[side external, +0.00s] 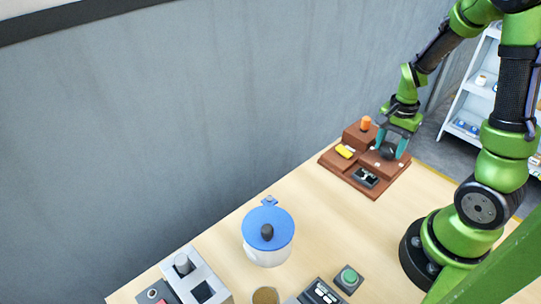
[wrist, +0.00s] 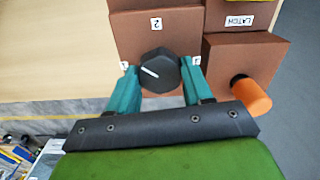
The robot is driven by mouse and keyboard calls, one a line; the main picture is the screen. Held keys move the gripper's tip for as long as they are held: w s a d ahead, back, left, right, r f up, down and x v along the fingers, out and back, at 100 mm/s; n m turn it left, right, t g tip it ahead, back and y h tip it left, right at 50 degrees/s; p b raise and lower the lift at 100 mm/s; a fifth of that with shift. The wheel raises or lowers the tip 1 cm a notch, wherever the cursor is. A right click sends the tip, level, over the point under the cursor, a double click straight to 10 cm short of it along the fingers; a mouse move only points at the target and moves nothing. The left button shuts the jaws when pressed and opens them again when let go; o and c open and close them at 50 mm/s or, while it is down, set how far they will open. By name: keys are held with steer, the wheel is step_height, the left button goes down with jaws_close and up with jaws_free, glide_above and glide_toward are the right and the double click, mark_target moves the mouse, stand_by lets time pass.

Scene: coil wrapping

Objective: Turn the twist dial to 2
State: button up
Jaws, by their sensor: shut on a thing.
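The twist dial is a black knob (wrist: 158,72) with a white pointer line, on a brown box (wrist: 130,45) with small number labels around it. A label reading 2 (wrist: 156,23) is above the knob in the wrist view. The pointer line slants toward the upper left, toward the label (wrist: 124,65) on the left, which is too small to read surely. My gripper (wrist: 160,78) has its teal fingers on either side of the knob and is shut on it. In the side view my gripper (side external: 393,146) is over the brown board (side external: 374,189), and the dial is mostly hidden.
An orange knob (wrist: 250,97) stands close to the right finger, near a box labelled LATCH (wrist: 239,20). The side view shows a yellow piece (side external: 345,151) and a black switch (side external: 365,177) on the board.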

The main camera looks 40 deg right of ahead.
mark_target(390, 147)
steer(key=m, duration=0.5)
steer(key=shift+m, duration=2.5)
steer(key=o, duration=1)
steer(key=shift+o, duration=0.2)
step_height(390, 147, up, 17)
